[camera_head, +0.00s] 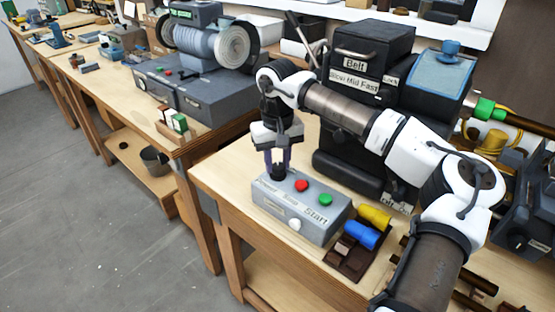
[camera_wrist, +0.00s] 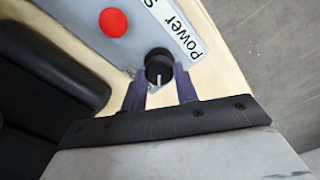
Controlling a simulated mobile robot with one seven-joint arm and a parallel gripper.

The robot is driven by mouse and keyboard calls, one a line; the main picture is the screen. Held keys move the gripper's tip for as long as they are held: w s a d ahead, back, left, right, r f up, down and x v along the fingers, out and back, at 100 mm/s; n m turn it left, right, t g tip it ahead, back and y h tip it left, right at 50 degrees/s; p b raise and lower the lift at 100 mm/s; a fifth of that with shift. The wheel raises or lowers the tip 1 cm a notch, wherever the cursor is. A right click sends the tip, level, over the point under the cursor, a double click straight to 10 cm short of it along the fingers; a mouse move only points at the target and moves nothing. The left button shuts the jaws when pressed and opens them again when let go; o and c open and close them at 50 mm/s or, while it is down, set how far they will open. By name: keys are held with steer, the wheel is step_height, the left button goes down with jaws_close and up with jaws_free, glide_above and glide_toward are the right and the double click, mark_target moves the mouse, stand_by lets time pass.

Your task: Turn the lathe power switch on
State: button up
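The lathe's grey control box (camera_head: 300,207) sits at the front of the bench, with "Power" and "Start" labels. Its black power knob (camera_wrist: 158,66) has a white pointer line and stands beside the "Power" label. In the head view the knob (camera_head: 277,173) is directly below my fingers. My gripper (camera_head: 278,162) points down over this end of the box. In the wrist view the purple fingers of my gripper (camera_wrist: 160,80) are open, one on each side of the knob, with small gaps showing. I cannot tell how far down they reach around it.
A red button (camera_head: 302,186) and a green button (camera_head: 325,200) are on the box top. A tray (camera_head: 352,258) with yellow and blue handled tools lies close on the right. The black lathe headstock (camera_head: 367,110) stands behind. The floor on the left is clear.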

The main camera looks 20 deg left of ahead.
steer(key=c, duration=0.4)
steer(key=shift+m, duration=0.3)
steer(key=m+b, duration=0.1)
steer(key=m, duration=0.1)
steer(key=shift+f+m+b, duration=0.1)
steer(key=shift+m+b, duration=0.25)
steer(key=shift+m, duration=0.05)
steer(key=m+b, duration=0.1)
steer(key=m, duration=0.3)
steer(key=shift+w+d+m, duration=0.1)
steer(key=shift+m, duration=0.2)
steer(key=m+b, duration=0.1)
steer(key=m, duration=0.4)
steer(key=shift+d, duration=0.1)
steer(key=shift+m+b, duration=0.6)
steer(key=shift+m, duration=1.8)
